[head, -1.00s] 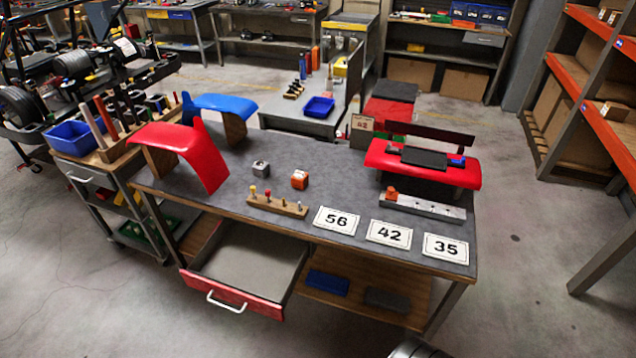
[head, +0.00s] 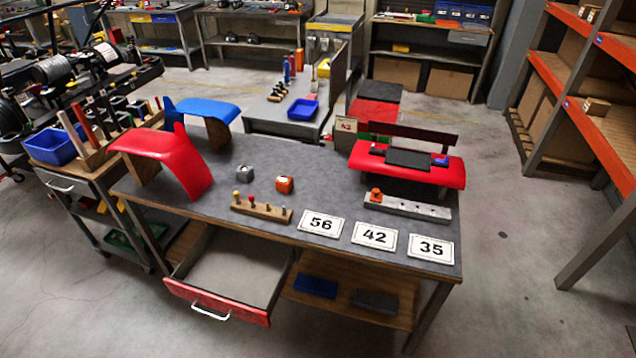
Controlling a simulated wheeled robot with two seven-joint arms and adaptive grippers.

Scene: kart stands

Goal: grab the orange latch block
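A small orange block (head: 284,184) with a dark mark on top sits on the grey top of the workbench (head: 330,188), near its middle. A similar grey block (head: 245,172) stands to its left, apart from it. A second, smaller orange piece (head: 376,195) sits at the left end of a grey metal rail (head: 410,207) on the right part of the bench. I cannot tell from its look alone which orange piece is the latch block. Neither of my grippers is in view.
A wooden strip with several pegs (head: 261,210) lies in front of the orange block. Number cards 56 (head: 321,224), 42 (head: 374,237) and 35 (head: 432,249) line the front edge. Red (head: 160,150) and blue (head: 200,108) fenders stand left. A red-fronted drawer (head: 217,303) hangs open below.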

